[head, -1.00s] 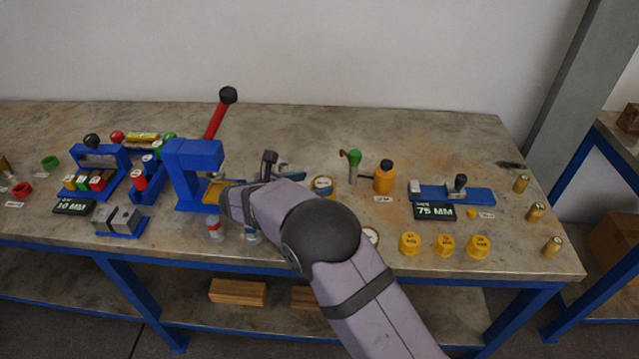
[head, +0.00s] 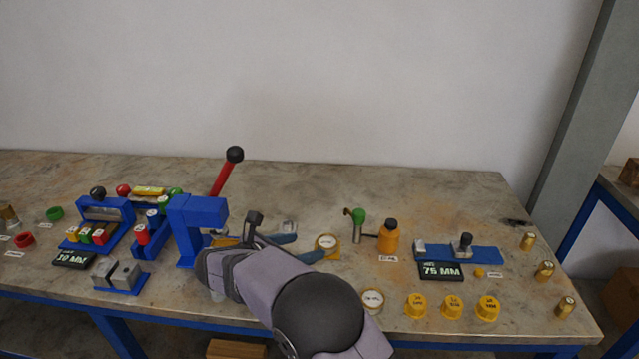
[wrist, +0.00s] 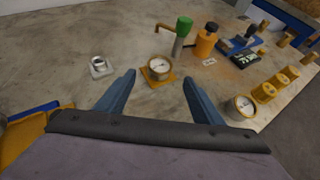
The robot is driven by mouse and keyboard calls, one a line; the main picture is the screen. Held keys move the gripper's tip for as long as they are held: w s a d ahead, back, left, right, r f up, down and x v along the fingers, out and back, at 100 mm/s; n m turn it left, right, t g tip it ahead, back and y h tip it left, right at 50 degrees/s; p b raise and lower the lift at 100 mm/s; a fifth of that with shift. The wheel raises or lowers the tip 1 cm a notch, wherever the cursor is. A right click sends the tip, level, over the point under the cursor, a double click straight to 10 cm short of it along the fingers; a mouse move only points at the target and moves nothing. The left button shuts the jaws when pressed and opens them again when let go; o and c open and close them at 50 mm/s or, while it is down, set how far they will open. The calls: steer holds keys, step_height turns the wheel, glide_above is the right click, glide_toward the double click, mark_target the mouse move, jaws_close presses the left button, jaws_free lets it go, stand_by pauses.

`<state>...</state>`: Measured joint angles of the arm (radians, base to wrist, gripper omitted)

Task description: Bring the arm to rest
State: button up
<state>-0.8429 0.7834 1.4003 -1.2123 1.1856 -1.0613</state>
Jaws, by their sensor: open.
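My gripper (head: 311,247) is above the middle of the bench, with its two blue-grey fingers apart. In the wrist view my gripper (wrist: 159,77) is open with nothing between the fingers. A round white dial on a yellow base (wrist: 158,70) appears past the fingertips, on the bench; it also shows in the head view (head: 327,243). A small metal piece with a round hole (wrist: 101,66) lies on the bench left of the fingers. My arm hides part of the bench front.
A blue press (head: 190,220) with a red lever (head: 222,178) stands left of my gripper. Blue racks with coloured pieces are farther left. An orange bottle (head: 388,238), a green-topped tool (head: 359,222), a blue fixture (head: 480,254) and yellow caps (head: 452,306) are right. The back of the bench is clear.

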steer(key=s+d+m+g+p, duration=0.2)
steer(key=s+d+m, duration=0.1)
steer(key=d, duration=0.3)
steer(key=s+d+r+m+g+p, duration=0.1)
steer(key=s+d+m+g+p, duration=0.1)
steer(key=d, duration=0.4)
steer(key=s+d+r+m+g+y+p, duration=0.1)
steer(key=s+d+m+g+p, duration=0.1)
steer(key=s+d+m, duration=0.3)
steer(key=shift+d+r+m+g, duration=0.1)
steer(key=shift+d+m+g, duration=0.6)
steer(key=shift+d, duration=0.4)
steer(key=s+d+r+m+g+y+p, duration=0.1)
steer(key=s+d+m+y+p, duration=0.2)
steer(key=s+m, duration=0.6)
steer(key=s+d+r+m+g+y+p, duration=0.1)
steer(key=s+d+m+y+p, duration=0.1)
steer(key=s+m, duration=0.6)
steer(key=s+d, duration=0.1)
steer(key=s, duration=0.1)
steer(key=shift+s+m+g+y+p, duration=0.35)
steer(key=shift+m+g+y+p, duration=0.05)
steer(key=shift+c, duration=0.2)
